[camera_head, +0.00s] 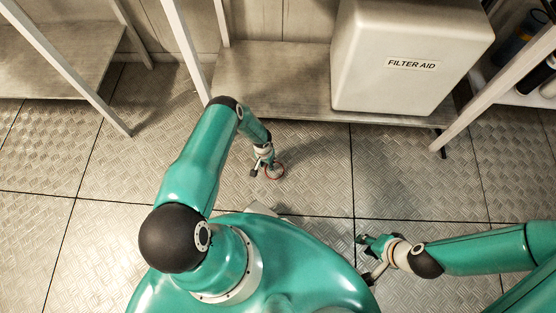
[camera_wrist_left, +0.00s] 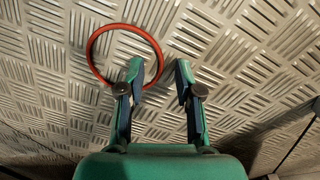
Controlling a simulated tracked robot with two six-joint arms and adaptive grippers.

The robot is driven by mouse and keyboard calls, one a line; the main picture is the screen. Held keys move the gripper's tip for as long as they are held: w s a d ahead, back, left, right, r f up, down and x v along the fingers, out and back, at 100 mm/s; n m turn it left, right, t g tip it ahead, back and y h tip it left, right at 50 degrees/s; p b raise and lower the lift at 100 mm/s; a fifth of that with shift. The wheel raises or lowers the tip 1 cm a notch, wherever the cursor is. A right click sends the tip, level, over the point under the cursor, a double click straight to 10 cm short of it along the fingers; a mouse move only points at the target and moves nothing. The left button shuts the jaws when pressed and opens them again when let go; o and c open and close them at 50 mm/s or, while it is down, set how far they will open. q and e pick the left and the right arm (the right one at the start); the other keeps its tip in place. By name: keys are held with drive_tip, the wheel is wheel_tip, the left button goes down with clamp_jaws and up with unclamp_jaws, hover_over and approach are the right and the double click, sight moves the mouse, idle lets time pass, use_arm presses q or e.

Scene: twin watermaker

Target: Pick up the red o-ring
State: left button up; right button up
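The red o-ring (camera_head: 281,172) lies on the metal tread-plate floor, partly hidden by my left gripper in the head view. In the left wrist view the red o-ring (camera_wrist_left: 97,36) shows as a thin ring at the upper left. My left gripper (camera_wrist_left: 160,72) is open, its fingers pointing at the floor. The left finger overlaps the ring's right edge, while the right finger is outside the ring. I cannot tell whether the finger touches the ring. The left gripper (camera_head: 262,170) also shows in the head view. My right gripper (camera_head: 366,258) is open and empty at the lower right.
A white box labelled FILTER AID (camera_head: 410,85) stands on a low shelf (camera_head: 275,85) behind the ring. White shelf posts (camera_head: 185,50) rise nearby. Another shelf (camera_head: 50,60) stands at the far left. The floor around the ring is clear.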

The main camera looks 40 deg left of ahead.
use_arm(q)
drive_tip(key=shift+f, duration=0.1)
idle(0.3)
clamp_jaws()
